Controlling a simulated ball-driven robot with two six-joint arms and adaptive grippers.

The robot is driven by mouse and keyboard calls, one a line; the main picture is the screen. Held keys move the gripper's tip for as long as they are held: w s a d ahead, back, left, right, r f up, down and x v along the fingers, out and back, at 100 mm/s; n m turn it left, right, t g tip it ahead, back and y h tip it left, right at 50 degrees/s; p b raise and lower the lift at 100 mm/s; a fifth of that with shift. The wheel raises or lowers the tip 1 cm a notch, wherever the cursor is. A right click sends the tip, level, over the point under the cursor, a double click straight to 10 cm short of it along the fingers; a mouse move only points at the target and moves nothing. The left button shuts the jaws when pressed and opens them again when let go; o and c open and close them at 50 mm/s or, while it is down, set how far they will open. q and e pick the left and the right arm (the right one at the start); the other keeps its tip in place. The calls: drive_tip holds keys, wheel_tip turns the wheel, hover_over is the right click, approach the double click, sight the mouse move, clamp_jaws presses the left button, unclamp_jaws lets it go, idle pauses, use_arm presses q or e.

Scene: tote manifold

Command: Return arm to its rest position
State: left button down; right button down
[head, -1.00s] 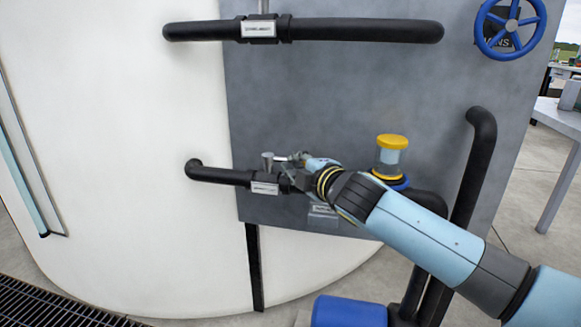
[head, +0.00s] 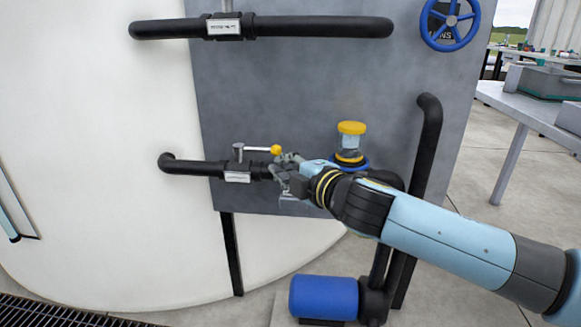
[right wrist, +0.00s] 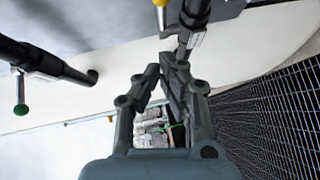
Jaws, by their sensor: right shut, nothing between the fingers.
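My right gripper (head: 284,172) is shut and empty, at the end of my arm coming in from the right. It is in front of the lower black pipe, just below and right of the yellow knob (head: 276,150) of a valve lever. The lever (head: 258,149) lies roughly level, pointing right from the valve (head: 238,170). In the right wrist view my gripper (right wrist: 165,65) has its fingers close together, and the yellow knob (right wrist: 160,3) shows beyond them at the top edge. Contact between gripper and pipe cannot be told. My left gripper is not in view.
A grey panel (head: 300,90) carries an upper black pipe (head: 320,27) and a blue handwheel (head: 450,22). A yellow-topped fitting (head: 350,140) and vertical pipe (head: 425,150) stand close to my forearm. A blue motor (head: 323,297) is below. A table (head: 510,105) stands at right.

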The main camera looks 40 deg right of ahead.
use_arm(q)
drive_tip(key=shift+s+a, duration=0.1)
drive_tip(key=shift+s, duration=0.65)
use_arm(e)
drive_tip(key=shift+v, duration=0.95)
drive_tip(key=shift+d, duration=0.1)
